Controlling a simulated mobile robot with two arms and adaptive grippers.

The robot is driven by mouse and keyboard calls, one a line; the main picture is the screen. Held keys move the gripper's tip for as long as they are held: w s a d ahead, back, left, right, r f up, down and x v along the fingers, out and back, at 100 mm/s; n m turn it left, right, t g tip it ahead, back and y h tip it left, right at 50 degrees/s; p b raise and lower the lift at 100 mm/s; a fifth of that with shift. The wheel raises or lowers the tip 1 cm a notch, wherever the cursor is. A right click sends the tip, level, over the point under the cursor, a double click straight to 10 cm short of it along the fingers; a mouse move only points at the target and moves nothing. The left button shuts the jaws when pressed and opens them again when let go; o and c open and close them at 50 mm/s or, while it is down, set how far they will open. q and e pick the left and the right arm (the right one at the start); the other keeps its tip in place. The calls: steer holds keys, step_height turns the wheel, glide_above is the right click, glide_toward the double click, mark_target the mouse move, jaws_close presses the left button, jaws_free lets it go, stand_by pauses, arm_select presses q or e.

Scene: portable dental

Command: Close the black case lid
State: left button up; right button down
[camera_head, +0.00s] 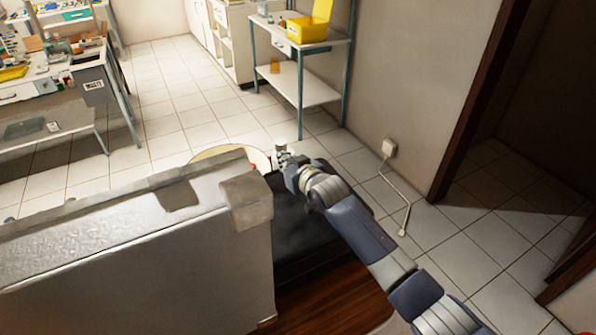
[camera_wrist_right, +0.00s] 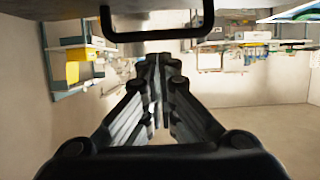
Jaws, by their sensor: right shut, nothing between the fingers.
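A large case lid (camera_head: 120,245) stands raised in the foreground, silver-grey with a metal corner piece (camera_head: 247,200). Beside its right end is the dark, black case body (camera_head: 300,240), mostly hidden by the lid. My right gripper (camera_head: 283,157) is just past the lid's right corner, with its arm reaching in from the lower right. In the right wrist view its fingers (camera_wrist_right: 158,62) are together and empty. A black handle (camera_wrist_right: 155,34) on a grey surface crosses the top of that view, near the fingertips; contact cannot be told. My left gripper does not show.
The case rests on a brown wooden surface (camera_head: 335,300). A pale round object (camera_head: 228,158) is partly hidden behind the lid. A shelf with a yellow box (camera_head: 308,30) stands at the back, a cluttered bench (camera_head: 85,75) at far left. Tiled floor between is clear.

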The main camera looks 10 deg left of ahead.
steer(key=v, duration=0.8)
steer(key=shift+s+d, duration=0.25)
steer(key=shift+s, duration=0.05)
